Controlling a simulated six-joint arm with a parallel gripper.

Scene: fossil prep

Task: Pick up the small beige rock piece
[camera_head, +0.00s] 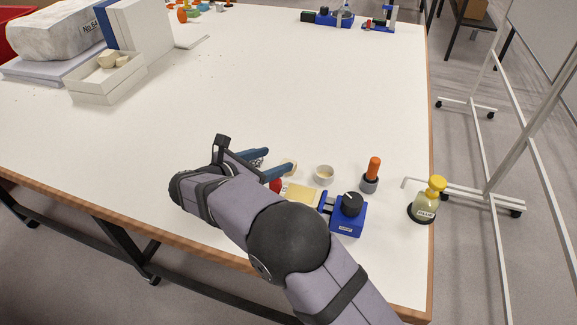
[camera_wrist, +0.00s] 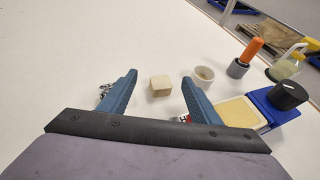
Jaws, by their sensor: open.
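A small beige block-like rock piece (camera_wrist: 160,86) lies on the white table. In the wrist view it appears between the two blue fingers of my gripper (camera_wrist: 160,77), with a visible gap on both sides. In the head view my gripper (camera_head: 280,159) is low over the front right part of the table, open and empty. A beige patch, likely the same piece, shows there beside the nearer finger (camera_head: 288,173), partly hidden. Two other beige rock pieces (camera_head: 113,60) sit in a white open box (camera_head: 100,92) at the far left.
Right of my gripper are a small cup (camera_head: 324,174), a yellowish pad (camera_head: 302,194), a blue device with a black knob (camera_head: 348,217), an orange-handled tool in a grey holder (camera_head: 371,174) and a yellow-capped glue bottle (camera_head: 428,203) near the right edge. The table's middle is clear.

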